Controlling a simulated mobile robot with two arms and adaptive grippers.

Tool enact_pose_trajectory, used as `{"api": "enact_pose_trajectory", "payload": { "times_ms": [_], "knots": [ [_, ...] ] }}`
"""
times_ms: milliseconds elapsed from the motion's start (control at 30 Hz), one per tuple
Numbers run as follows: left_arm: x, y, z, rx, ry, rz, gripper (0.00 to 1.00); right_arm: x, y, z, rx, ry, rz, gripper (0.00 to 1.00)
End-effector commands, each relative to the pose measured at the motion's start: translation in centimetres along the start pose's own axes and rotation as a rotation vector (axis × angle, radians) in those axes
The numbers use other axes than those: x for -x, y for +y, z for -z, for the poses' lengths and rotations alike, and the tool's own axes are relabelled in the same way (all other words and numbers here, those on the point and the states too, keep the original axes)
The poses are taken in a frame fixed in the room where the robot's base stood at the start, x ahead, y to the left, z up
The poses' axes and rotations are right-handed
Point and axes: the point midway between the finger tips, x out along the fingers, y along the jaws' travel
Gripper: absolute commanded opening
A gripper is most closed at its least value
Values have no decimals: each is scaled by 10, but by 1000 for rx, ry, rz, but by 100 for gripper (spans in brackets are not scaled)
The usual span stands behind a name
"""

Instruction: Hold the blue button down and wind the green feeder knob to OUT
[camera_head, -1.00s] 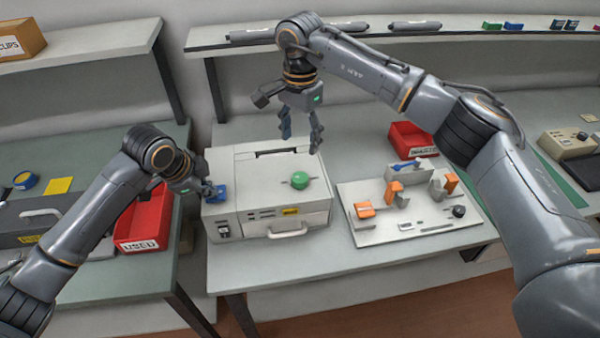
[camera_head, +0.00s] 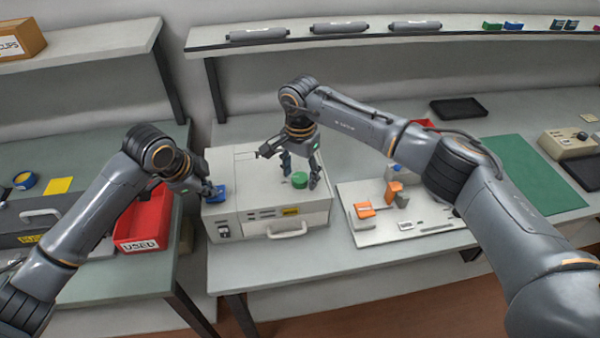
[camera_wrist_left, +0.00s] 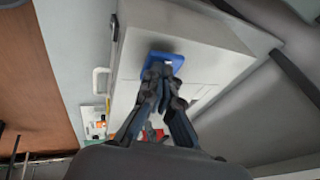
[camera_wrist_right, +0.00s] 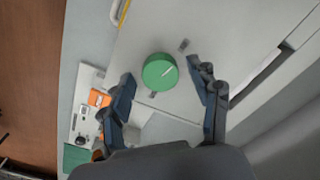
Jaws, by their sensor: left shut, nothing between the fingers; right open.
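The printer-like machine (camera_head: 255,215) stands on the bench with the blue button (camera_head: 216,193) at its left end and the round green knob (camera_head: 300,180) on its top. My left gripper (camera_head: 208,190) is shut with its fingertips on the blue button, which also shows in the left wrist view (camera_wrist_left: 165,58). I cannot tell how far the button is pressed. My right gripper (camera_head: 301,182) is open just above the machine, its fingers to either side of the knob. In the right wrist view the knob (camera_wrist_right: 160,72) lies slightly beyond the fingertips, with a pale line on its face.
A red bin marked USED (camera_head: 140,228) stands left of the machine. A pale board (camera_head: 405,232) with orange parts (camera_head: 364,210) lies to the right. A green mat (camera_head: 520,170) and a black tray (camera_head: 458,108) are further right. A shelf with grey rollers runs behind.

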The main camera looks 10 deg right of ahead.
Motion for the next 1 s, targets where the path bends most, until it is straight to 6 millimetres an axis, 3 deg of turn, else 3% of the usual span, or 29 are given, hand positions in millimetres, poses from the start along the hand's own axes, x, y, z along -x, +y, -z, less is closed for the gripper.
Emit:
{"api": "enact_pose_trajectory", "payload": {
  "times_ms": [233,500,1000],
  "knots": [
    [-2,2,-1,0,-3,-4,0,-1,0,0,0,1,0,62],
    [-2,2,-1,0,-3,-4,0,0,0,0,0,1,0,7],
    [-2,2,-1,1,-3,-4,0,0,0,1,-125,2,-2,7]
  ]
}}
